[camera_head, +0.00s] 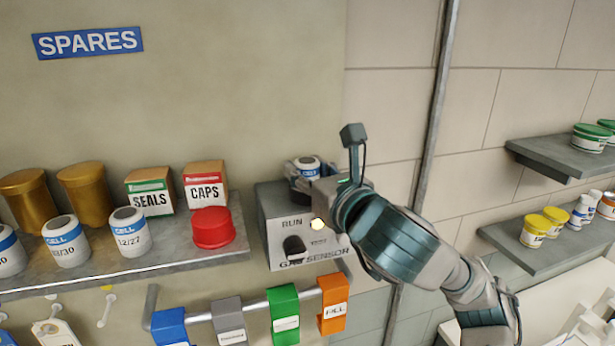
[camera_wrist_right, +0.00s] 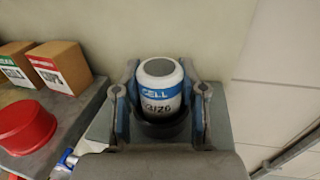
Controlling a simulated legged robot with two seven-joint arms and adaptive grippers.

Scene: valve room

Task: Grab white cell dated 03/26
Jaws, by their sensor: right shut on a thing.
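The white cell with a blue CELL band (camera_wrist_right: 160,85) stands upright in the middle of the right wrist view; its date reads as 3/26, with the first digit hard to see. It also shows small at the top of the gas sensor in the head view (camera_head: 307,164). My right gripper (camera_wrist_right: 161,98) is shut on it, a finger on each side; it also shows in the head view (camera_head: 308,178). The cell's lower end sits in a dark round socket (camera_wrist_right: 163,127) on top of the grey gas sensor box (camera_head: 283,222). My left gripper is not in view.
The spares shelf (camera_head: 120,268) at left bears other white cells, including one marked 12/27 (camera_head: 130,233), gold cans, SEALS and CAPS boxes, and a red cap (camera_head: 212,228). Coloured tags (camera_head: 284,312) hang on a rail below. Shelves with tubs (camera_head: 537,230) are at right.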

